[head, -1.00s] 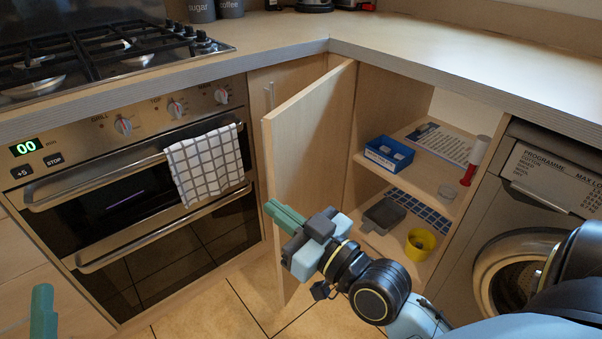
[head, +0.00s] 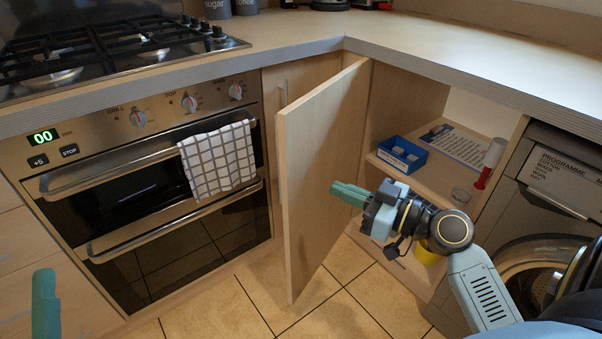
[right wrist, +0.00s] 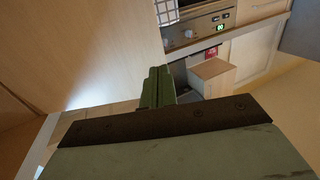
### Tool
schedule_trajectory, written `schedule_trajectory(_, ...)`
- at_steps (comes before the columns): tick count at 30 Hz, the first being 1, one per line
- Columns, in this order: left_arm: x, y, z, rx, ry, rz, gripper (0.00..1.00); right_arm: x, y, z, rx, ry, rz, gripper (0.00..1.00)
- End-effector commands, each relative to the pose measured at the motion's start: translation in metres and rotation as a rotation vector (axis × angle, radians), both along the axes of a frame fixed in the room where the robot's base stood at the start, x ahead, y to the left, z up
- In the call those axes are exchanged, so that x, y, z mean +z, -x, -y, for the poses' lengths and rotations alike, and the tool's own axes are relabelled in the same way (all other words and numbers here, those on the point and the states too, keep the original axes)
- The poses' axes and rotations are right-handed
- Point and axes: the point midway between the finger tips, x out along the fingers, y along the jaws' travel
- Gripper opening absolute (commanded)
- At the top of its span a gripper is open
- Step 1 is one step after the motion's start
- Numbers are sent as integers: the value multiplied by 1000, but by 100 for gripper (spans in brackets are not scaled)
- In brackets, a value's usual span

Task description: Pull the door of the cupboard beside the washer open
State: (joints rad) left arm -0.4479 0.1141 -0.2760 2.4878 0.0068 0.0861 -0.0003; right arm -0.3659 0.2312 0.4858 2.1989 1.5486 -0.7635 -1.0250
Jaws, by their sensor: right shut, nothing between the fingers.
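The light wood cupboard door (head: 318,150) stands swung well out from the cupboard (head: 405,105) beside the washer (head: 545,200), and the shelves inside show. My right gripper (head: 338,190) is shut and empty on the door's inner side, its fingertips pointing left towards the inner face. I cannot tell if they touch it. In the right wrist view the closed fingers (right wrist: 157,87) show beside a large pale wood panel on the left. One finger of my left gripper (head: 45,303) shows at the lower left in the head view; its opening is not visible.
A yellow cup (head: 428,254) below is partly behind my arm. The oven (head: 150,190) with a checked towel (head: 218,160) is left of the door. Tiled floor is clear below.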

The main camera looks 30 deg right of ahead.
Motion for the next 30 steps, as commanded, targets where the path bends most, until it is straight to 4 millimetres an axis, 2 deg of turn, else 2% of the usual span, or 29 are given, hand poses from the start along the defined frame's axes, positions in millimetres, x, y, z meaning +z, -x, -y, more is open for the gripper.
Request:
schedule_trajectory(1, 0, 0, 0, 0, -1, -2, 76, 2, -12, -6, 2, -1, 6, 0)
schedule_trajectory(6, -1, 0, 0, 0, -1, -2, 76, 1, -43, -20, -1, -2, 5, 0)
schedule_trajectory(13, 2, 3, -1, 1, 11, 34, 76, 0, -76, -35, 0, -2, 2, 0)
schedule_trajectory(19, 7, 6, -2, 1, 21, 76, 76, 0, -88, -41, -1, -2, 0, 0)
schedule_trajectory(30, 9, 6, -2, 0, 23, 88, 76, 0, -90, -42, -1, -1, 0, 0)
